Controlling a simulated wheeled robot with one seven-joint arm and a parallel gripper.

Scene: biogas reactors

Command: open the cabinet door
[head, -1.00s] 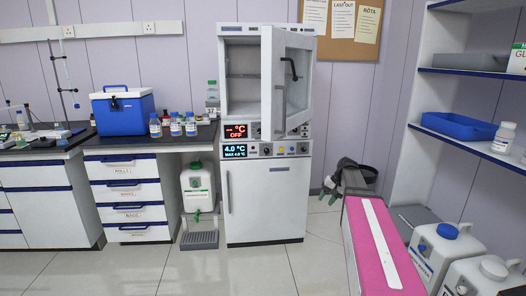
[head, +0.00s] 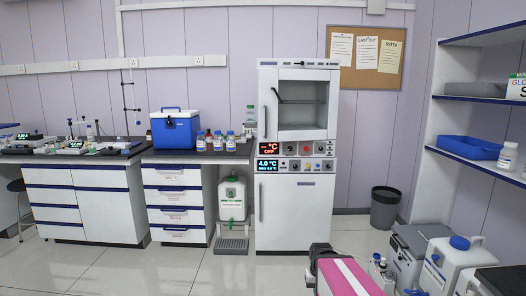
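The tall white cabinet (head: 318,215) stands against the back wall in the head view. Its upper door (head: 300,133) has a window and a grey upright handle (head: 266,121) at its left side. This door looks flush with the cabinet front, so it appears shut. A dark slanted bar shows in the window. The lower door (head: 297,220) is shut, with an upright handle at its left. My pink arm comes in at the bottom. Its dark end, where my gripper (head: 319,252) is, sits low in front of the cabinet, apart from the doors. I cannot make out its fingers.
A counter (head: 95,160) with drawers and a blue cooler (head: 174,129) stands left of the cabinet. A white jug (head: 232,198) is beside it. A dark bin (head: 385,208) stands right. Jugs (head: 447,262) and shelves crowd the right. Floor before the cabinet's left is clear.

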